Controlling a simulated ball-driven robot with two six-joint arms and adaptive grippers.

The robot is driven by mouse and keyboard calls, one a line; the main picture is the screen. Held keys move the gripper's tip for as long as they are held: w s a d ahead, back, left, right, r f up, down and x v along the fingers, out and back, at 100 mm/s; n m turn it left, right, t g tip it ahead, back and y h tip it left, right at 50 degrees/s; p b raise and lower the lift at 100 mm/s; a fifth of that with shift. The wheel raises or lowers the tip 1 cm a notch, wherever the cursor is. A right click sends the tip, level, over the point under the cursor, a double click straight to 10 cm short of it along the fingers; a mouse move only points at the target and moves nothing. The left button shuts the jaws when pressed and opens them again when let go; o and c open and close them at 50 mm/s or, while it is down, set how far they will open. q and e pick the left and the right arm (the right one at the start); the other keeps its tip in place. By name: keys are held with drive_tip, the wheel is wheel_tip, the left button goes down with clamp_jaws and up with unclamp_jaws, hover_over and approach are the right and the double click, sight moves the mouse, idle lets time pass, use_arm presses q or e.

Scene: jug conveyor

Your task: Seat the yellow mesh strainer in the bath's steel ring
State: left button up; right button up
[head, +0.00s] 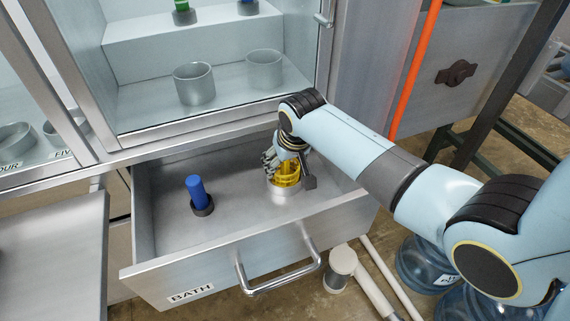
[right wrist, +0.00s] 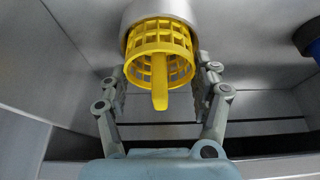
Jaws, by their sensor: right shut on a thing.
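The yellow mesh strainer (head: 290,179) is at the steel ring (head: 284,193) in the open bath drawer. In the right wrist view the strainer (right wrist: 160,67) shows its open mesh basket and a yellow tab handle towards me. Its far end meets the steel ring (right wrist: 150,12); I cannot tell how deep it sits. My right gripper (head: 282,160) is over the ring, shut on the strainer. In the right wrist view its fingers (right wrist: 162,88) are on both sides of the strainer. In the head view the gripper partly hides the strainer. My left gripper is not in view.
A blue cylinder in a dark collar (head: 197,193) stands left in the drawer (head: 240,220), with clear floor between. The drawer's front handle (head: 280,276) sticks out. Above is a cabinet with two grey cups (head: 194,84). An orange bar (head: 415,70) stands right.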

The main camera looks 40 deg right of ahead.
drive_tip(key=shift+f, duration=0.2)
drive_tip(key=o, duration=0.8)
drive_tip(key=shift+f, duration=0.15)
drive_tip(key=shift+c, duration=0.2)
drive_tip(key=o, duration=0.5)
drive_tip(key=shift+c, duration=0.2)
drive_tip(key=p+v, duration=0.2)
drive_tip(key=v, duration=1)
drive_tip(key=shift+p, duration=0.3)
